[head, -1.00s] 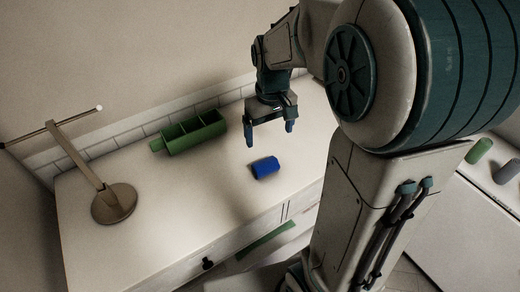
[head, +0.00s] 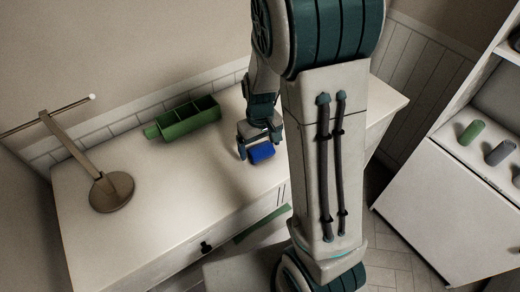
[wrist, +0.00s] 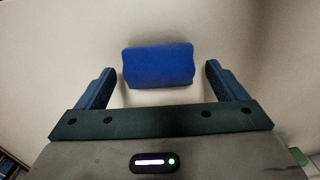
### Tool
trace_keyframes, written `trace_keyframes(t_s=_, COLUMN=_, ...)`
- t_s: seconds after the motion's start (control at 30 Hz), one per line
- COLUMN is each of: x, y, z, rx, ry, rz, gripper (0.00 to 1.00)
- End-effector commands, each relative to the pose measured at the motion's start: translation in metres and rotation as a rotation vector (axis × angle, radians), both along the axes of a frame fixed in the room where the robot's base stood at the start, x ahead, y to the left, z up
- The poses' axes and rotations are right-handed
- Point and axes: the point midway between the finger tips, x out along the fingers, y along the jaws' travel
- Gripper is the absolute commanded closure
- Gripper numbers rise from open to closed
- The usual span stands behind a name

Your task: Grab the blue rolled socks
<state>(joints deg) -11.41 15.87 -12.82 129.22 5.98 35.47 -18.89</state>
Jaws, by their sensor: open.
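The blue rolled socks (head: 262,153) lie on the white dresser top near its front edge. In the wrist view the blue roll (wrist: 158,66) lies crosswise between and slightly beyond the fingertips. My gripper (head: 259,148) is open and low over the socks in the head view. In the wrist view my gripper (wrist: 162,82) has one finger on each side of the roll, with a gap on both sides. My gripper and arm hide part of the dresser behind the socks.
A green divided box (head: 185,122) stands at the back of the dresser (head: 150,235). A stand with a round base (head: 112,190) and crossbar is at the left. Green and grey rolls (head: 471,132) sit on a shelf at the right.

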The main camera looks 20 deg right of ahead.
Motion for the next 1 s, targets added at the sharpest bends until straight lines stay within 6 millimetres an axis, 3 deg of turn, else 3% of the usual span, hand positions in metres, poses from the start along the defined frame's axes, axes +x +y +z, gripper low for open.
trace_keyframes(t_s=0.17, x=0.000, y=-0.001, z=-0.017, rx=0.000, ry=0.002, rz=-0.001, gripper=0.09)
trace_keyframes(t_s=0.43, x=0.000, y=-0.001, z=-0.018, rx=0.000, ry=-0.001, rz=-0.002, gripper=0.09)
trace_keyframes(t_s=0.6, x=0.000, y=-0.001, z=-0.018, rx=0.000, ry=-0.001, rz=-0.002, gripper=0.56)
trace_keyframes(t_s=1.0, x=0.000, y=-0.001, z=-0.015, rx=0.000, ry=-0.001, rz=-0.002, gripper=0.57)
